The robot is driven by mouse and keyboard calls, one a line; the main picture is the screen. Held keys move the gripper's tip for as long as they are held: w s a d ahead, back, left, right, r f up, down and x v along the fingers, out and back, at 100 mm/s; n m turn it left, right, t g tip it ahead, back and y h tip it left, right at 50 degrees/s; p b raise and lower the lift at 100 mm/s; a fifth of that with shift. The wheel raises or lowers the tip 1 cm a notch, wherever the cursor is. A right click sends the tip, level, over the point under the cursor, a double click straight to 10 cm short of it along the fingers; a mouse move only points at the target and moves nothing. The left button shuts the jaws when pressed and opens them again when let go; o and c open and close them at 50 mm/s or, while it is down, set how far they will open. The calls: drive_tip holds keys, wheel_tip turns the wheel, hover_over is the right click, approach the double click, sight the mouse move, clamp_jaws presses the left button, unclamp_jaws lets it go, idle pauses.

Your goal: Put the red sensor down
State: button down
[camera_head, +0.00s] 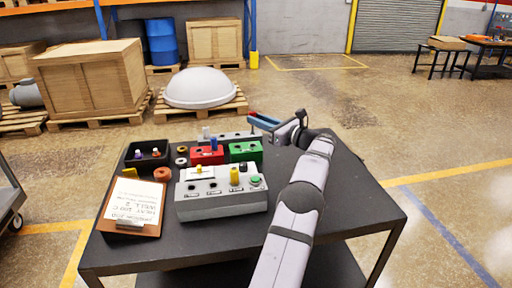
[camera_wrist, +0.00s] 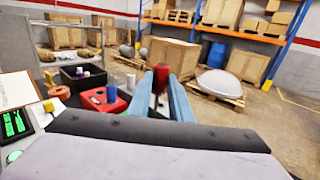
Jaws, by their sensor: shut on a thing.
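The red sensor (camera_wrist: 161,77) is a small red cylinder between the tips of my blue gripper fingers (camera_wrist: 165,88) in the wrist view. In the head view my gripper (camera_head: 262,121) is above the back right of the dark table (camera_head: 340,185), pointing left. A bit of red shows at its tip. My gripper is shut on the red sensor and holds it up, apart from the table. The red block (camera_head: 207,156) with a blue peg and the green block (camera_head: 245,151) stand on the table below and left of it.
A grey box (camera_head: 220,195) with a yellow peg and green button stands in front of the blocks. A black tray (camera_head: 133,160) with small pegs, several rings (camera_head: 162,174) and a clipboard (camera_head: 133,207) are on the left. The table's right side looks clear beside my arm.

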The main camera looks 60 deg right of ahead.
sight(258, 147)
drive_tip(key=shift+f+p, duration=0.8)
drive_tip(key=shift+f, duration=3.3)
drive_tip(key=shift+f+b, duration=0.4)
drive_tip(key=c, duration=1.6)
unclamp_jaws()
drive_tip(key=shift+r, duration=0.15)
drive_tip(key=shift+r+p, duration=0.25)
drive_tip(key=shift+p, duration=0.15)
drive_tip(key=s+b, duration=0.1)
drive_tip(key=s, duration=0.3)
drive_tip(key=s+a+b, duration=0.1)
drive_tip(key=s, duration=0.3)
drive_tip(key=s+b, duration=0.1)
drive_tip(key=s, duration=0.3)
drive_tip(key=shift+a, duration=0.3)
